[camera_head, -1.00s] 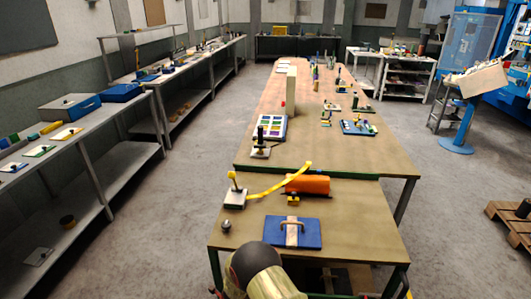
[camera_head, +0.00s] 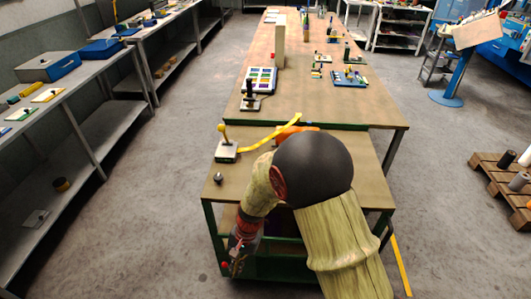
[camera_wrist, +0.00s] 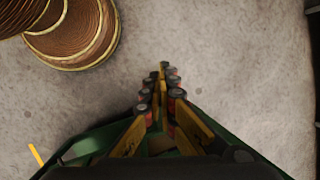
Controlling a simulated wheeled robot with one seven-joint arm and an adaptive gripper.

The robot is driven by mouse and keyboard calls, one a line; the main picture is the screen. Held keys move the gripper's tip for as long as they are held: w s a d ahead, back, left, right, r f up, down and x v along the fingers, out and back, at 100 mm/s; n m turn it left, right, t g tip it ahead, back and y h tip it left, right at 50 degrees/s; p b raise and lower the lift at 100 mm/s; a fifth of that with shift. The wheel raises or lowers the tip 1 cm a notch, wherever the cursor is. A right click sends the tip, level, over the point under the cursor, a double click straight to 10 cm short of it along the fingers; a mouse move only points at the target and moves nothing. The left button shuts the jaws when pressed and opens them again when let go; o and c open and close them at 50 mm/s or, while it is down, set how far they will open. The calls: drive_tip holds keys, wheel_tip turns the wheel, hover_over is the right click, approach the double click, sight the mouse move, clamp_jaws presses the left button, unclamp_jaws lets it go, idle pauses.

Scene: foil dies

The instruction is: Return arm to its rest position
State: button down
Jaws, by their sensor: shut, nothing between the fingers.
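My arm is bent at its dark elbow over the near end of the workbench (camera_head: 190,180). The forearm points down past the bench's front edge. My gripper (camera_head: 236,264) hangs low in front of the bench's front left part and holds nothing. In the wrist view my gripper's fingers (camera_wrist: 163,72) meet at their tips above a pale, rough grey floor (camera_wrist: 230,60). The arm hides the blue plate with the wooden handle and most of the orange cylinder (camera_head: 290,130).
On the bench near my arm are a yellow-topped post on a white base (camera_head: 226,151), a yellow strip (camera_head: 270,135) and a small dark knob (camera_head: 218,178). Grey shelving (camera_head: 60,110) lines the left. A wooden pallet (camera_head: 500,180) lies right.

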drive_tip(key=s+d+r+n+t+h, duration=0.1)
drive_tip(key=s+d+r+t, duration=0.2)
drive_tip(key=d+r, duration=0.6)
drive_tip(key=s+d+r+n+t, duration=0.1)
drive_tip(key=s+d+r, duration=0.4)
drive_tip(key=d+r, duration=0.5)
drive_tip(key=s+d+r+n+t+h, duration=0.1)
drive_tip(key=s+d+r+t, duration=0.3)
drive_tip(key=d+r, duration=0.6)
wheel_tip(320, 180, up, 7)
drive_tip(key=shift+s+f+n+t+h, duration=0.15)
drive_tip(key=shift+s+n+t+h, duration=0.15)
drive_tip(key=shift+s+n, duration=0.15)
